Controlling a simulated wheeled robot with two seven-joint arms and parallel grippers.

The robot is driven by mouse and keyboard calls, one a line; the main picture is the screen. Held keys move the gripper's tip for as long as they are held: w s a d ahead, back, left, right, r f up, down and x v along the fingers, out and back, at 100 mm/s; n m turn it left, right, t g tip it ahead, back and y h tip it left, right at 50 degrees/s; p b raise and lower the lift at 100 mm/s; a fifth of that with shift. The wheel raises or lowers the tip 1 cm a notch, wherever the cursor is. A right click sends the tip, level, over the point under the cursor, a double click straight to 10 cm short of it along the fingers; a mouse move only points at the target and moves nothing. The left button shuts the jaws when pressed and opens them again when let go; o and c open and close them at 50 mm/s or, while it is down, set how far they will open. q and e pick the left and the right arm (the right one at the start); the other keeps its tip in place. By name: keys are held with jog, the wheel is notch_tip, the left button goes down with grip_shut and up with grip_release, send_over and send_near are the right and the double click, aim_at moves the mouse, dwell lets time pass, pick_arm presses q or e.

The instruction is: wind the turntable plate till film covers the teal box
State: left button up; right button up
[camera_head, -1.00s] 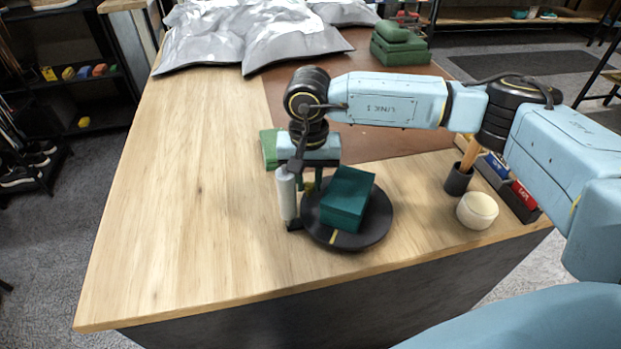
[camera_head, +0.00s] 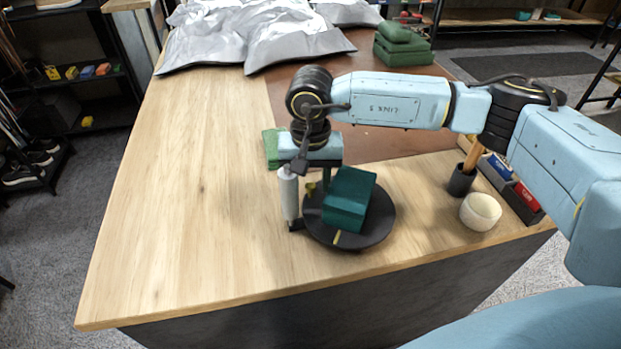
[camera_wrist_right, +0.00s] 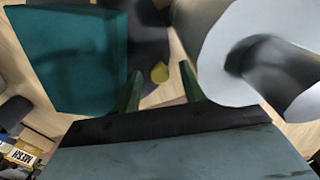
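The teal box (camera_head: 350,198) sits on the black round turntable plate (camera_head: 378,232) near the table's front edge. A pale film roll (camera_head: 289,196) stands upright just left of the plate; it also shows in the wrist view (camera_wrist_right: 238,75). I can make out no film on the box's visible faces. My right gripper (camera_head: 320,184) points down between roll and box. In the wrist view its green fingers (camera_wrist_right: 160,82) are apart, with a yellow knob (camera_wrist_right: 160,72) showing between and beyond them. The box (camera_wrist_right: 85,55) is left of the fingers there. My left gripper is out of view.
A white round container (camera_head: 480,212) and a dark cup with a wooden handle (camera_head: 461,182) stand to the right, beside a tray of coloured boxes (camera_head: 517,190). Silver bags (camera_head: 250,38) and a green stack (camera_head: 403,45) lie at the back. The table's left side is clear.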

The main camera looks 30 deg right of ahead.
notch_tip(320, 180, up, 14)
jog(key=shift+f, duration=0.25)
dwell(0.3)
